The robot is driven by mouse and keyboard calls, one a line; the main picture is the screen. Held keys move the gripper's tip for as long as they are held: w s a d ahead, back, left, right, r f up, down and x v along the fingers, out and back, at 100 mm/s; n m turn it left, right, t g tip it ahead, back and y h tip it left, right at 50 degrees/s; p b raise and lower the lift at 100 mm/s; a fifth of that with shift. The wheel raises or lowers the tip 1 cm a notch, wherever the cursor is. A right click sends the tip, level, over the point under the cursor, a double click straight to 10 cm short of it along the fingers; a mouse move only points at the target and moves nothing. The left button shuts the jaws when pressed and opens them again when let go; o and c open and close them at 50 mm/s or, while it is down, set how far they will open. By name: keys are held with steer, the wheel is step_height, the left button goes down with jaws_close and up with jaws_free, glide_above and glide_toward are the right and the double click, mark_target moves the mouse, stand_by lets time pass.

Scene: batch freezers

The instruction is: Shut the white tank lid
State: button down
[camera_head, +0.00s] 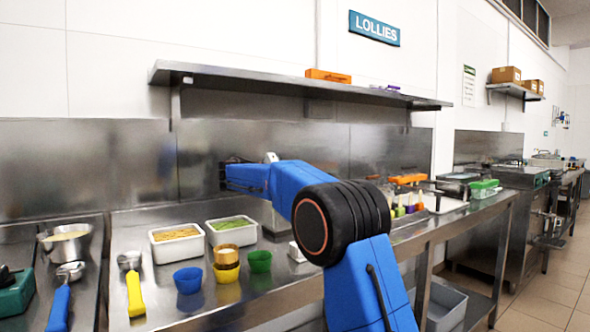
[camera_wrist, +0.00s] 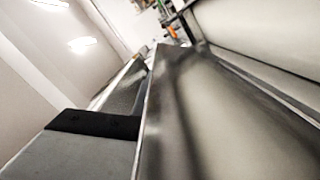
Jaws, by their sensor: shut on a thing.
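My blue arm reaches across the counter in the head view, and its elbow hides part of the worktop. My gripper (camera_wrist: 95,124) shows in part as a black and grey block at lower left in the wrist view. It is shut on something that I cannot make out. A large smooth grey panel (camera_wrist: 222,120) fills the right of the wrist view; I cannot tell whether it is the lid. In the head view a small white piece (camera_head: 270,157) shows just above my arm. Whether these belong to the white tank is unclear.
White trays of yellow (camera_head: 177,244) and green (camera_head: 231,230) food stand left of my arm. Blue (camera_head: 188,280), amber (camera_head: 226,256) and green (camera_head: 260,262) cups stand in front. A steel shelf (camera_head: 280,84) hangs above. A yellow-handled scoop (camera_head: 134,292) lies at left.

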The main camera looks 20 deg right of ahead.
steer(key=s+m, duration=0.1)
steer(key=s+f+m, duration=0.1)
steer(key=s+m, duration=0.1)
steer(key=shift+d+f+m, duration=0.25)
steer(key=shift+d+m, duration=0.05)
steer(key=shift+s+d+f+m, duration=0.2)
steer(key=shift+s+f+m, duration=0.55)
steer(key=shift+f+m, duration=0.35)
steer(key=shift+s+d+f+m, duration=0.15)
steer(key=shift+s+f+m, duration=0.6)
steer(key=shift+m, duration=0.55)
steer(key=shift+f, duration=0.15)
steer(key=c, duration=1.8)
jaws_free()
steer(key=shift+o, duration=0.2)
